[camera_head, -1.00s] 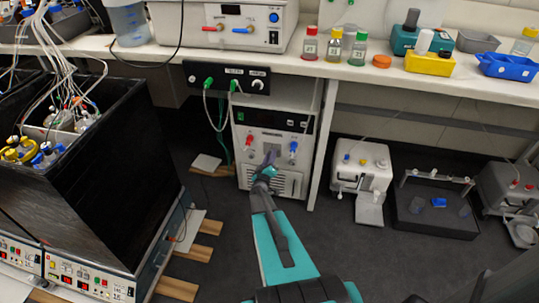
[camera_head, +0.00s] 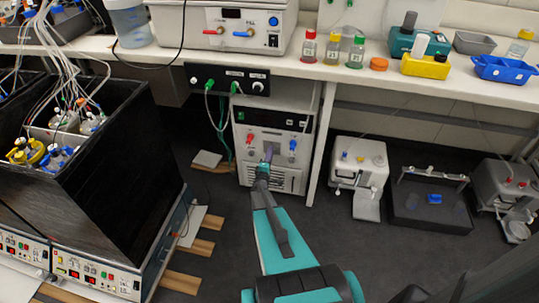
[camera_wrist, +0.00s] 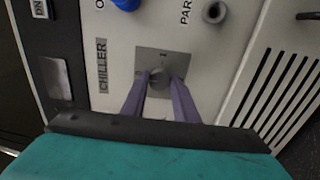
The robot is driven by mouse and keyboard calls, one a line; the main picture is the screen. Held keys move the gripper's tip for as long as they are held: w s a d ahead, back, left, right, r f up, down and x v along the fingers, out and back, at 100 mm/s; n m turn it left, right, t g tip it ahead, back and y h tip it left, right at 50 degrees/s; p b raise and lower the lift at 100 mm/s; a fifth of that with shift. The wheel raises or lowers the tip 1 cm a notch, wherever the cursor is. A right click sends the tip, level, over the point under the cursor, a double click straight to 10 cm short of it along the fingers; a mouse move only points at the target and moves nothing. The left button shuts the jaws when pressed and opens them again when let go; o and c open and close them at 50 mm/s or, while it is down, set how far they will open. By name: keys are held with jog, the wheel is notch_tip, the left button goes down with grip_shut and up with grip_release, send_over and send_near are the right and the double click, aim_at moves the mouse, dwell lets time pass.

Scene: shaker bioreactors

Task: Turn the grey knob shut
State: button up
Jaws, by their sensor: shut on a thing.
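The grey knob (camera_wrist: 157,75) sits on a square grey plate (camera_wrist: 179,62) on the chiller's white front panel, beside the word CHILLER. In the wrist view, my gripper (camera_wrist: 158,82) has its two purple fingers on either side of the knob, shut on it. The fingers partly cover the knob's sides, and its exact turn angle is hard to read. In the head view, my gripper (camera_head: 267,155) reaches the front of the chiller (camera_head: 256,124), and hides the knob.
A red fitting (camera_head: 250,138) and a blue fitting (camera_head: 293,145) flank the knob area. A vent grille (camera_wrist: 271,85) is close by. A bench edge and a control strip (camera_head: 226,79) with green cables overhang the chiller.

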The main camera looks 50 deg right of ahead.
jog(key=shift+s+d, duration=0.25)
jog(key=shift+s, duration=0.05)
jog(key=o, duration=1)
jog(key=shift+o, duration=0.3)
jog(key=shift+w+a, duration=0.1)
jog(key=shift+w, duration=0.05)
jog(key=shift+a, duration=0.15)
jog(key=v, duration=1.3)
jog(key=shift+a+b, duration=0.25)
jog(key=shift+b, duration=0.05)
